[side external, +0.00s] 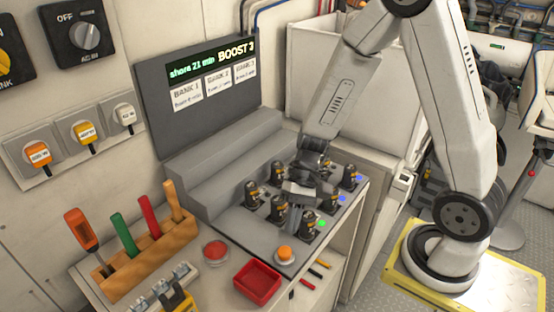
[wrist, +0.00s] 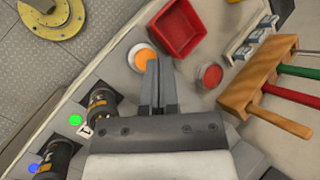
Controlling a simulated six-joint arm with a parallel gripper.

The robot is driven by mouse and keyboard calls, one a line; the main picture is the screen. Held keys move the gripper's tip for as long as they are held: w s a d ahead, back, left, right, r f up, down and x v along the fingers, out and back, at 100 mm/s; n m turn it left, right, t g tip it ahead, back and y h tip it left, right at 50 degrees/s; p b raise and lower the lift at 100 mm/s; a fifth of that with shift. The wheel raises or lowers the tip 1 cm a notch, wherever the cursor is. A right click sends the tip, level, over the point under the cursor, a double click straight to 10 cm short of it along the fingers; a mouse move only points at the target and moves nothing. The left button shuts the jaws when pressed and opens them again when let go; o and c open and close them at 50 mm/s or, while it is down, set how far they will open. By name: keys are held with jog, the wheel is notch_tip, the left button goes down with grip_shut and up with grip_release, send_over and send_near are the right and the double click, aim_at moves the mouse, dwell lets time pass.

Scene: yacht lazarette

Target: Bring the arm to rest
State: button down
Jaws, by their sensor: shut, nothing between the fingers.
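My gripper (side external: 298,215) is low over the grey console (side external: 245,226), among the black-handled switches (side external: 278,210). Its two fingers lie together with nothing between them, as the wrist view (wrist: 157,75) shows. In the wrist view the fingertips appear beside the orange push button (wrist: 144,58); I cannot tell the height between them. The same button (side external: 284,254) sits at the console's front corner in the side view. My arm reaches in from the right, and the gripper hides part of the switches behind it.
A display panel (side external: 157,113) reads "BOOST 3" behind the console. A red tray (side external: 257,283), a red disc (side external: 215,252) and a wooden rack (side external: 150,262) of tools stand in front. Green and blue lights (side external: 321,223) glow beside switches.

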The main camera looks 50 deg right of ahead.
jog(key=d+r+n+t+h, duration=0.4)
jog(key=d+n+h, duration=0.1)
jog(key=h, duration=0.2)
jog(key=shift+w+d+r+n+t, duration=0.15)
jog(key=shift+w+d+n+t, duration=0.05)
jog(key=shift+d+n+t, duration=0.2)
dwell(6.9)
